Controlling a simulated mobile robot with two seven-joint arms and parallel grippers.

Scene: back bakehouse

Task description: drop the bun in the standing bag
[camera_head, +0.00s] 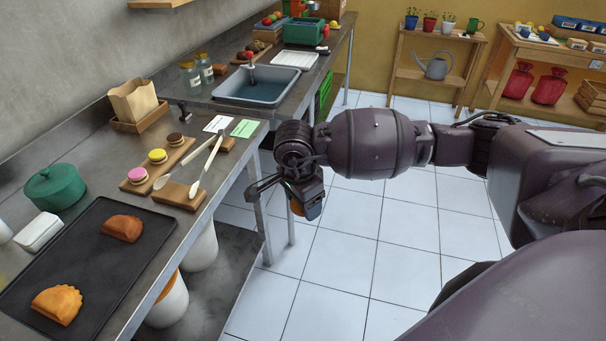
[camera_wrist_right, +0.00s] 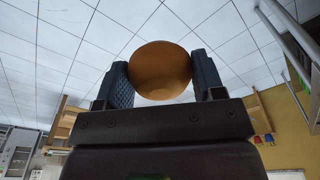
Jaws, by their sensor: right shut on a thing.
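The bun is round and golden brown. In the right wrist view the bun (camera_wrist_right: 160,68) sits between both finger pads of my right gripper (camera_wrist_right: 161,84). In the head view my right gripper (camera_head: 303,199) hangs beyond the front edge of the steel counter, over the floor, with a sliver of the bun (camera_head: 296,207) showing beneath. The standing bag is an open brown paper bag (camera_head: 133,102), upright in a shallow wooden tray (camera_head: 152,118) at the back of the counter, to the left of my right gripper and apart from it. My left gripper is not in view.
Between bag and gripper lie a board with several macarons (camera_head: 157,156), a board with pale utensils (camera_head: 180,196) and two cards (camera_head: 243,128). A black tray (camera_head: 75,270) with two pastries and a green pot (camera_head: 55,187) are nearer. A sink (camera_head: 257,87) lies beyond.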

